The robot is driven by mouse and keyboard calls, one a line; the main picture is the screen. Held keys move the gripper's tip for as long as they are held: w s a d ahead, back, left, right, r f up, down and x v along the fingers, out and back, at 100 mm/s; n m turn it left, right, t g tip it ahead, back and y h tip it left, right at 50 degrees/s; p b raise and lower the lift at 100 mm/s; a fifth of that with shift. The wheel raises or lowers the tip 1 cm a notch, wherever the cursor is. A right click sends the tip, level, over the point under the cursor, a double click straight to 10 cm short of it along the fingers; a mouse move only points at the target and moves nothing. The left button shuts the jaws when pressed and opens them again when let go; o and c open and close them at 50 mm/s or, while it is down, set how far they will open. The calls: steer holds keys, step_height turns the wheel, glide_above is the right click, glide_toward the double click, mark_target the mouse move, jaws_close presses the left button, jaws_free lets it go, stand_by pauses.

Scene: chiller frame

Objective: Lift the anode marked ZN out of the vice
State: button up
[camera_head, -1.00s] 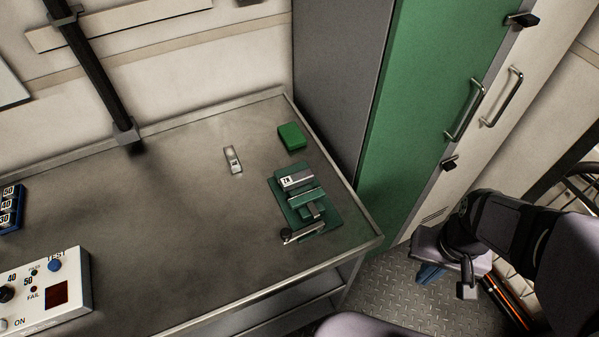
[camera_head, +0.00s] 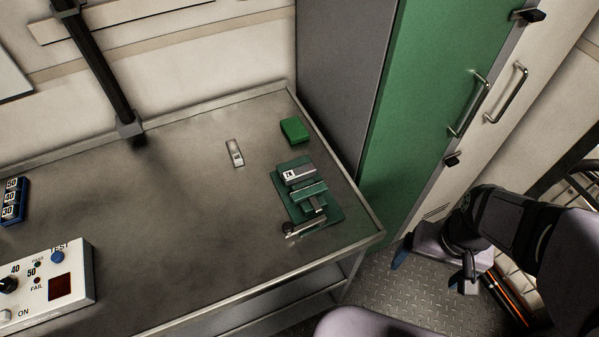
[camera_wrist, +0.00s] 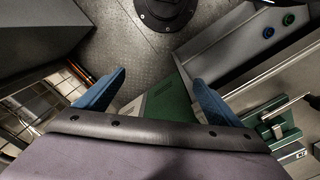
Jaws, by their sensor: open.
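The anode marked ZN (camera_head: 299,172) is a grey block with a white ZN label. It sits in the green vice (camera_head: 328,214) at the right end of the bench. The vice also shows at the right edge of the wrist view (camera_wrist: 275,112), with a pale label near its lower end. My gripper (camera_wrist: 155,85) is open and empty, its two blue fingers spread apart over the floor. In the head view a blue fingertip shows right of the bench, well apart from the vice and anode.
A green block (camera_head: 294,130) and a small metal piece (camera_head: 235,153) lie on the bench (camera_head: 170,220) near the vice. A tester box (camera_head: 60,285) and a blue numbered block (camera_head: 13,202) are at the left. A green cabinet (camera_head: 425,90) stands right of the bench.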

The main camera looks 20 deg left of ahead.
steer(key=w+a+r+n, duration=0.3)
steer(key=w+a+r, duration=0.1)
steer(key=w+a, duration=0.35)
step_height(320, 180, up, 4)
steer(key=r+n+p, duration=0.1)
steer(key=n+p, duration=0.2)
steer(key=n, duration=0.3)
glide_above(299, 170)
steer(key=shift+a+f, duration=0.15)
steer(key=shift+f, duration=0.1)
steer(key=shift+s+d+f+p, duration=0.15)
steer(key=shift+f+p, duration=0.55)
steer(key=shift+f, duration=1.15)
steer(key=shift+w+d+f+p, duration=0.15)
steer(key=shift+f+p, duration=0.55)
steer(key=shift+f, duration=1.1)
steer(key=shift+s, duration=0.1)
steer(key=c, duration=1.4)
steer(key=shift+c, duration=0.2)
